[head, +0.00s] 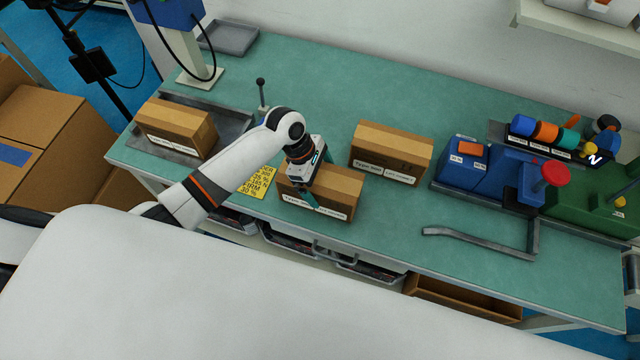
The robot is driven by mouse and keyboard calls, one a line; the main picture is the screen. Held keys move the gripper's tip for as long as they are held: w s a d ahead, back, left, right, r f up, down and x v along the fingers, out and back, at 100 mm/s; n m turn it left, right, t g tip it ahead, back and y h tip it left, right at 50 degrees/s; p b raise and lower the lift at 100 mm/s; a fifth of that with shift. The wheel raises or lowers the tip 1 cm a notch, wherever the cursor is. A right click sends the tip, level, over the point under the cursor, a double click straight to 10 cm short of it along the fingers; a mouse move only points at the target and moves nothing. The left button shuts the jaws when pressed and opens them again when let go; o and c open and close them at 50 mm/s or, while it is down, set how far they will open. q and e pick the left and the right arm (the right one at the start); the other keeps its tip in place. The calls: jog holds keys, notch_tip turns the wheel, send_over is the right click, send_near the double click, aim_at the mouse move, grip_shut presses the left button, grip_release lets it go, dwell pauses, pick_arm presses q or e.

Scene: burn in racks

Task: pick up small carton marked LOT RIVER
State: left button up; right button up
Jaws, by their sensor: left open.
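Three small brown cartons with white labels are on the green bench. One carton (340,206) is at the front middle, one carton (390,148) is behind it to the right, and one carton (178,124) is in a grey tray at the left. The label print is too small for me to tell which one reads LOT RIVER. My left gripper (308,196) is open, pointing down at the front middle carton and covering part of it. A teal finger shows in front of its near face. I cannot tell whether it touches. My right gripper is not in view.
A yellow printed sign (259,181) is left of the front carton. A blue vise-like block (488,172) with a red knob and a bent grey bar (480,240) are at the right. A grey tray (237,130) holds the left carton. Clear bench lies behind the cartons.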

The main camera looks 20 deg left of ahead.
pick_arm(q)
jog(key=shift+x, duration=1)
jog(key=shift+c, duration=0.3)
jog(key=c, duration=1.2)
jog(key=shift+r, duration=0.15)
jog(key=shift+c, duration=1.3)
jog(key=shift+w+r, duration=0.1)
